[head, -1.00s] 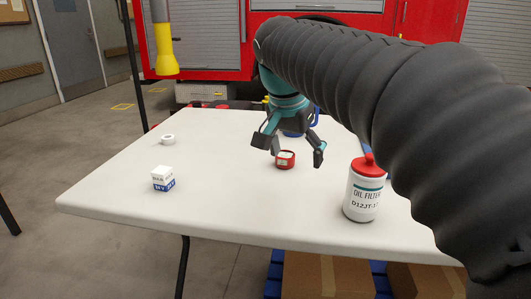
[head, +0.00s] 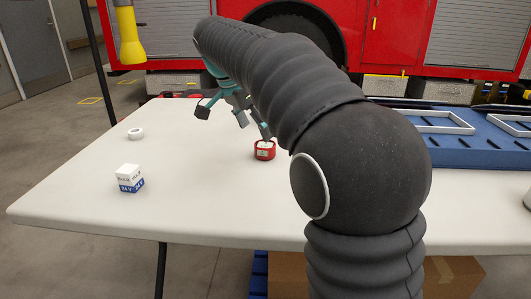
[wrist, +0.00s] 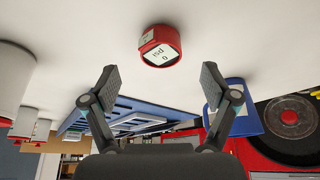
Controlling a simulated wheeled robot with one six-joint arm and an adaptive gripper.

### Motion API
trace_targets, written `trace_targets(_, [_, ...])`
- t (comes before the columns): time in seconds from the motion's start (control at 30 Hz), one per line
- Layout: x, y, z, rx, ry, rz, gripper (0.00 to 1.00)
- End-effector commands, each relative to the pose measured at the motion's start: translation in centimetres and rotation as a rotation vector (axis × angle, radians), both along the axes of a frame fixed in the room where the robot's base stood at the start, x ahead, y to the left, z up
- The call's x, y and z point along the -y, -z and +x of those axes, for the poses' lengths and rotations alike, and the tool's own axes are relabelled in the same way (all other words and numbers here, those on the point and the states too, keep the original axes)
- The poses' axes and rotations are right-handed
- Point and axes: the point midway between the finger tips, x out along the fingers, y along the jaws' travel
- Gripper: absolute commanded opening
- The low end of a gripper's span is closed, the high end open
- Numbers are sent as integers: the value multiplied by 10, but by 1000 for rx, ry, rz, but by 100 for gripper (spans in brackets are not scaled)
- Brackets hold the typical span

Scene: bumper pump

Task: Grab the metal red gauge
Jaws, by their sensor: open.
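The red gauge (head: 265,150) is a short red cylinder with a pale face, standing on the white table. In the wrist view the gauge (wrist: 160,46) shows a white face with "psi" on it, above the gap between the fingertips. My gripper (head: 234,118) is above the table, to the left of the gauge in the head view, with one finger close to it. In the wrist view my gripper (wrist: 160,90) has its fingers wide apart with nothing between them. Part of the gripper is hidden by my dark arm in the head view.
A white and blue box (head: 130,179) and a white ring (head: 136,134) are on the left of the white table (head: 190,208). A blue tray (head: 455,150) lies at the right. A blue container (wrist: 237,122) shows in the wrist view. The table's front middle is clear.

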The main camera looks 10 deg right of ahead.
Motion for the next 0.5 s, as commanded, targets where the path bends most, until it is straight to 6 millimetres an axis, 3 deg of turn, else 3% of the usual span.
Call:
trace_targets(0.27, [9,17,4,-1,3,0,86])
trace_targets(0.5, [27,44,13,-2,5,0,86])
